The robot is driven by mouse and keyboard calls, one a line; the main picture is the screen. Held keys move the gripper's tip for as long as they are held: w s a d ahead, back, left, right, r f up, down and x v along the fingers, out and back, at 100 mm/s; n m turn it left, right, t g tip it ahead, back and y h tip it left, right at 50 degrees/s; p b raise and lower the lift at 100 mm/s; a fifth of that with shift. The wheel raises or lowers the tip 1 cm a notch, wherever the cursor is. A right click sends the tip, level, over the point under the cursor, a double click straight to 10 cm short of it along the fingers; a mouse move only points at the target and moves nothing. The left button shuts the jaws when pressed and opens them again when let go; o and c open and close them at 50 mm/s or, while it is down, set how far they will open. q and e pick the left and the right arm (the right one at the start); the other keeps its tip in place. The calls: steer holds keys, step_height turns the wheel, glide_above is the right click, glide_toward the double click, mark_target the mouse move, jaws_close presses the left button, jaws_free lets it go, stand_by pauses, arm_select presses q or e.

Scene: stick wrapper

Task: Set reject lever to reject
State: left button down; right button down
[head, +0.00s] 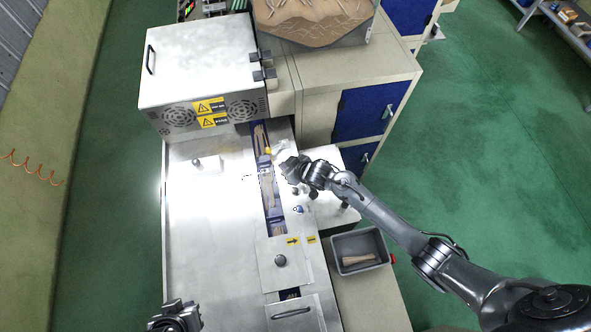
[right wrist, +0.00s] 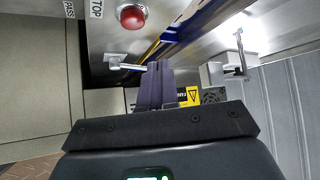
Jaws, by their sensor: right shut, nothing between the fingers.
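In the head view the right gripper (head: 288,168) is over the right side of the wrapper's channel, and I cannot pick out the lever there. My left gripper (head: 178,318) is at the bottom edge, away from the channel; its fingers are unclear.
A red stop button (right wrist: 132,16) is near the lever. A metal bracket (right wrist: 235,62) stands right of the fingers. The channel (head: 268,190) holds wooden sticks. A grey bin (head: 349,243) is at lower right. The steel table (head: 215,240) is largely clear.

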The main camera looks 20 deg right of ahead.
arm_select(q)
steer(key=shift+w+f, duration=0.15)
steer(key=shift+f, duration=0.1)
arm_select(e)
steer(key=s+r, duration=0.5)
steer(key=shift+s+d+r, duration=0.2)
steer(key=shift+d+r, duration=0.1)
